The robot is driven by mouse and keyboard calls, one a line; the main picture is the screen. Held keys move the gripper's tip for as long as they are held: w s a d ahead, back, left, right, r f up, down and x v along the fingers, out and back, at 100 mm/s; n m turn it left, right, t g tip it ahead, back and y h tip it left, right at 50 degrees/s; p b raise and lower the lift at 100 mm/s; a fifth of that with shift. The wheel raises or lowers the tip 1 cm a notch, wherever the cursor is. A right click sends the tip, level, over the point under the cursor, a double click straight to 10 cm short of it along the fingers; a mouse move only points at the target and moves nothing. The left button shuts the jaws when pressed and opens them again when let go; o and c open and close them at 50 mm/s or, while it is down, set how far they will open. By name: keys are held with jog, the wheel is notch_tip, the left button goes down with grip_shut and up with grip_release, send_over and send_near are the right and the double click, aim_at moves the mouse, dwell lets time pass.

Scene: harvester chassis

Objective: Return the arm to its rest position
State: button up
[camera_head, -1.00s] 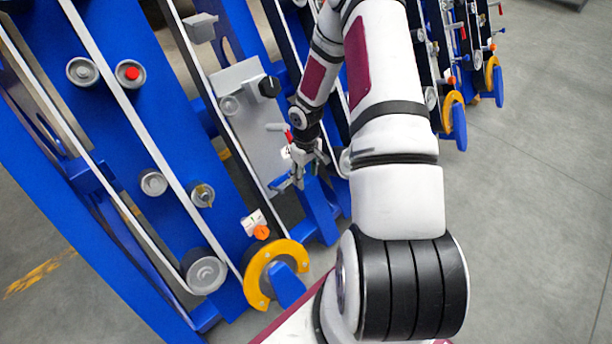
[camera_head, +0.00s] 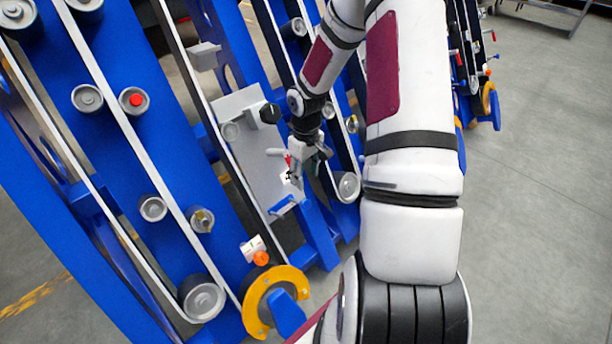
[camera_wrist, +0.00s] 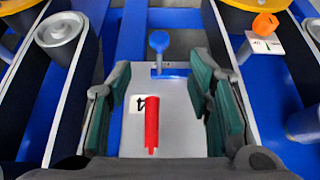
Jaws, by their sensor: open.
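My arm reaches forward over the blue harvester chassis (camera_head: 150,250). My gripper (camera_head: 308,165) hangs near the grey plate (camera_head: 248,165) on the chassis. In the wrist view my gripper (camera_wrist: 160,105) has its two green-padded fingers wide apart, with nothing held between them. A red handle (camera_wrist: 152,124) shows between the fingers, beside a white tag marked 4 (camera_wrist: 137,104). I cannot tell how far the handle is from the fingers. The same red handle is partly hidden by the gripper in the head view.
Belts and grey rollers (camera_head: 204,300) line the blue panels. A yellow ring (camera_head: 258,300) with an orange knob (camera_head: 261,258) sits low at the front. A black knob (camera_head: 270,113) stands out from the grey plate. Open grey floor (camera_head: 540,200) lies to the right.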

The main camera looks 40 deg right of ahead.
dwell(0.3)
jog(key=s+a+r+h, duration=0.1)
jog(key=s+a+r, duration=0.25)
jog(key=r, duration=0.35)
jog(key=s+a+r+h, duration=0.15)
jog(key=a+r, duration=0.25)
jog(key=r, duration=0.4)
jog(key=s+a+r, duration=0.3)
jog(key=s+r, duration=0.1)
jog(key=r, duration=0.3)
jog(key=s+a+r+y, duration=0.1)
jog(key=s+a+r, duration=0.3)
jog(key=s+a, duration=0.45)
jog(key=s+a+r+y, duration=0.2)
jog(key=s+a+r, duration=0.25)
jog(key=s, duration=0.75)
notch_tip(320, 180, up, 24)
jog(key=t+p, duration=0.4)
jog(key=p, duration=1.9)
jog(key=shift+r+h, duration=0.1)
jog(key=shift+h, duration=0.15)
